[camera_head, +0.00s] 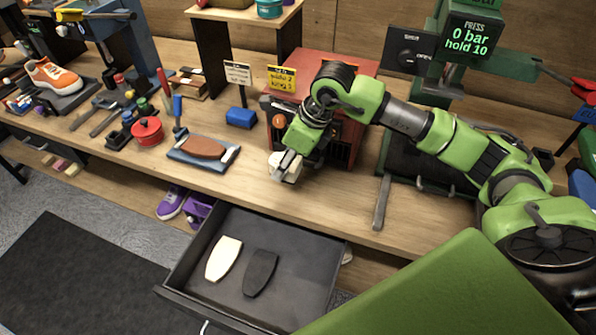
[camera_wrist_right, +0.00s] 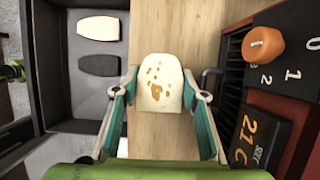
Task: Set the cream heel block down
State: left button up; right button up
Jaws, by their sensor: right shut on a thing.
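The cream heel block (camera_head: 283,170) is between the fingers of my right gripper (camera_head: 291,163), over the wooden bench top near its front edge. In the right wrist view the heel block (camera_wrist_right: 160,84) is pale, rounded at the far end, with brown spots on its face. The right gripper's fingers (camera_wrist_right: 160,98) are shut on its two sides. I cannot tell whether the block's underside touches the bench. My left gripper is not in view.
The open drawer (camera_head: 338,262) below holds a cream pad (camera_head: 223,259) and a dark pad (camera_head: 260,273). A red oven-like box (camera_head: 345,128) with an orange knob (camera_wrist_right: 264,43) stands close beside the gripper. A brown sole in a tray (camera_head: 203,148) lies left. Bare bench (camera_head: 330,206) lies right.

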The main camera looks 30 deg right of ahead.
jog(key=d+f, duration=0.2)
jog(key=f, duration=0.1)
jog(key=shift+d+f+p, duration=0.3)
jog(key=shift+d+p, duration=0.1)
jog(key=f, duration=0.1)
jog(key=f+p, duration=0.1)
jog(key=f, duration=0.1)
jog(key=shift+d+p, duration=0.25)
jog(key=shift+p, duration=0.15)
jog(key=shift+f, duration=0.3)
jog(key=shift+f, duration=0.1)
jog(key=o, duration=0.7)
jog(key=shift+f, duration=0.1)
jog(key=o, duration=0.4)
jog(key=shift+o, duration=0.2)
